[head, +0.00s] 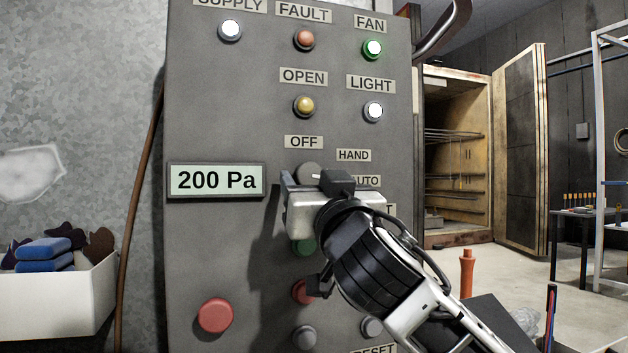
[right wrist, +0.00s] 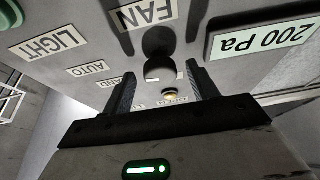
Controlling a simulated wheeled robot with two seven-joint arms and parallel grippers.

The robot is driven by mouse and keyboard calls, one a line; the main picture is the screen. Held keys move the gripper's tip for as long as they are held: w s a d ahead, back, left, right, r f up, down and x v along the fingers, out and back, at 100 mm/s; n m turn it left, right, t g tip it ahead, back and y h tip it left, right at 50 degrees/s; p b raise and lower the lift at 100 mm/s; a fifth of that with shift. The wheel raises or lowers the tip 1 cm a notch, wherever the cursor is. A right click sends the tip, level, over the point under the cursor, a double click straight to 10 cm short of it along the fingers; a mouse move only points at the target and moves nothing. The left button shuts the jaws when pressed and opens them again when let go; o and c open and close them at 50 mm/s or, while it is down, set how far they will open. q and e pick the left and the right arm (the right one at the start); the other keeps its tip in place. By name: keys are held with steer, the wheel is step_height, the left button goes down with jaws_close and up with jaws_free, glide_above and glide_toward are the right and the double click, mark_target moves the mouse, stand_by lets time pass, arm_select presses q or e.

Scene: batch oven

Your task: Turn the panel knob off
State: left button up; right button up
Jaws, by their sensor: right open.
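The panel knob (head: 307,172) is a round grey selector under the OFF label (head: 303,142), with HAND (head: 353,155) and AUTO (head: 367,181) labels to its right. A short pale mark on it appears to point right, toward AUTO; my gripper hides its lower part. My right gripper (head: 312,181) is open right in front of the knob. In the right wrist view, which is upside down, the knob (right wrist: 160,68) sits between the two spread fingers (right wrist: 163,88), near the tips. I cannot tell whether either finger touches it. My left gripper is not in view.
The grey control panel (head: 215,110) carries lamps, buttons and a 200 Pa display (head: 217,180). A red button (head: 215,316) is at lower left. A white bin (head: 60,300) stands left; an open oven (head: 455,150) and table (head: 585,215) are behind, right.

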steer(key=c, duration=1)
